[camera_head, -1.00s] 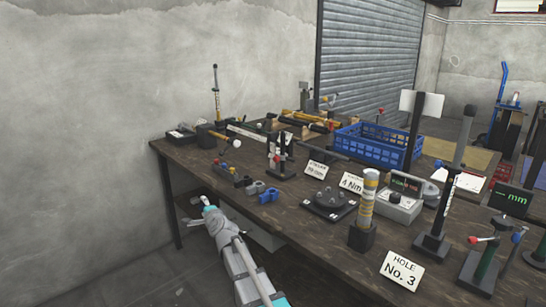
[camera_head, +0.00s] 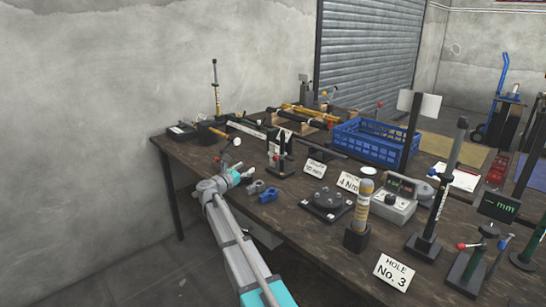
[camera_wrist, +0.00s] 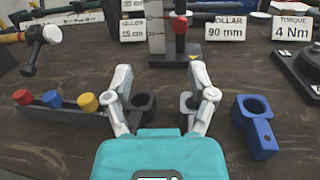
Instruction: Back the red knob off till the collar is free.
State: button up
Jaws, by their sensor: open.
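The red knob (camera_wrist: 180,24) is at the upright stand (camera_wrist: 158,28) with a pale scale, at the top centre of the wrist view; in the head view the stand (camera_head: 281,153) is mid-table. The collar on this stand is cut off or too small to make out. My gripper (camera_wrist: 161,76) is open and empty, its two fingers spread, low over the table and short of the stand, apart from the knob. In the head view my gripper (camera_head: 240,177) is over the table's front left edge, left of the stand.
A dark cup-like piece (camera_wrist: 143,106) and a blue fitting (camera_wrist: 252,108) stand near my fingers. A rack with red, yellow and blue knobs (camera_wrist: 55,101) is at left, a hammer-like tool (camera_wrist: 40,45) behind. Cards such as "90 mm" (camera_wrist: 226,28) stand behind. A blue crate (camera_head: 372,145) is farther back.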

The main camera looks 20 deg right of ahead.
aim_at(274, 159)
jog(key=shift+s+d+f+m+g, duration=0.15)
jog(key=shift+s+d+m+g, duration=0.1)
jog(key=shift+m+g, duration=0.45)
jog(key=shift+s+d+f+m+g, duration=0.15)
jog(key=shift+s+m+g, duration=0.1)
jog(key=shift+m+g, duration=0.45)
jog(key=shift+d, duration=0.1)
jog(key=x, duration=1.3)
jog(key=shift+w+d+r, duration=0.15)
jog(key=shift+d+r, duration=0.05)
jog(key=shift+d, duration=0.1)
grip_shut()
jog(key=shift+a, duration=0.15)
